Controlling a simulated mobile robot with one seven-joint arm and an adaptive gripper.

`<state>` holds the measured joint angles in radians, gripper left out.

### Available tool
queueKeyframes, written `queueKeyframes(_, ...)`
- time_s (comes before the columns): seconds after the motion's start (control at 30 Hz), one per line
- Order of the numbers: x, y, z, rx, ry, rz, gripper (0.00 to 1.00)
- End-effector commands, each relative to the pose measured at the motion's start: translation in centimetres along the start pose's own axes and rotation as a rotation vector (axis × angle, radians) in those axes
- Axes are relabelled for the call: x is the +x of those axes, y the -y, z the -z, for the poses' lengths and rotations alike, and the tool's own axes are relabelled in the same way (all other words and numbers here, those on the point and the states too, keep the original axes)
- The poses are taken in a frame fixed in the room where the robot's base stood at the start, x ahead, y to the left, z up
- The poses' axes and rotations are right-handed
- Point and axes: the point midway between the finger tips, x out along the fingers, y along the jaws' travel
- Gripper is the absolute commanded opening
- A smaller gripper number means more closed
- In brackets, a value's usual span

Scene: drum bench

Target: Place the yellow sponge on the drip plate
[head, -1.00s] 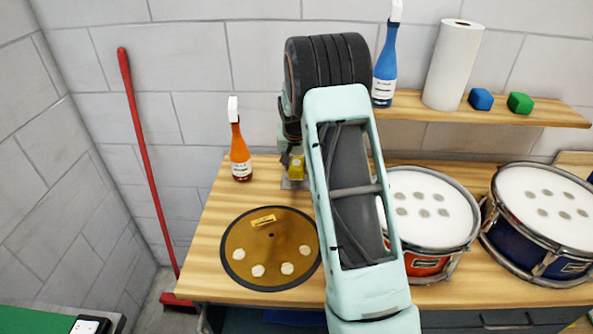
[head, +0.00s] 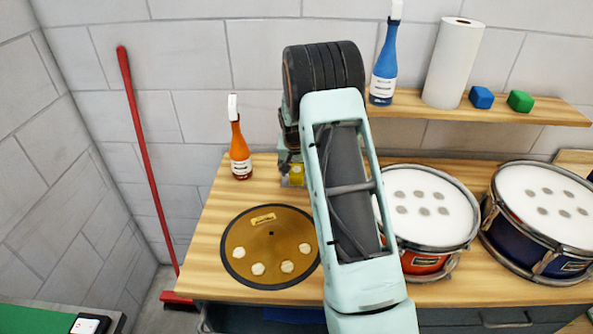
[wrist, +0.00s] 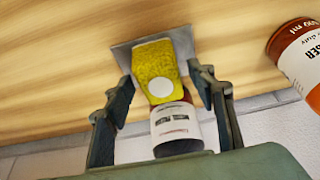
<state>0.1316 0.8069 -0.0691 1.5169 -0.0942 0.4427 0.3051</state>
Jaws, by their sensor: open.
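The yellow sponge (wrist: 155,62), with a white round spot, is between the two fingers of my gripper (wrist: 160,82) in the wrist view. The fingers stand apart on either side of it, open. A grey flat plate (wrist: 122,57), seemingly the drip plate, lies on the wood behind the sponge in that view. I cannot tell whether the sponge touches it. In the head view a bit of the yellow sponge (head: 298,173) shows at the back of the bench, left of my arm; my arm hides much around it.
A white-labelled reddish container (wrist: 175,128) shows between the fingers, close to the sponge. An orange spray bottle (head: 240,160) stands left. A cymbal (head: 250,240) lies in front; a red drum (head: 430,215) and blue drum (head: 540,215) stand right. A shelf (head: 430,110) runs above.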

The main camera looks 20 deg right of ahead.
Motion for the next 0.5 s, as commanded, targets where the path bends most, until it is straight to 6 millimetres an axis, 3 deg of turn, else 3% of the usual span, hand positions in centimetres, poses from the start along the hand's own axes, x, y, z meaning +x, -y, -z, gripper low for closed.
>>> queueKeyframes(0.23,-1.4,0.0,0.2,0.0,-0.002,0.0,0.51)
queueKeyframes(0.5,-6.3,0.1,0.2,0.0,-0.003,0.001,0.51)
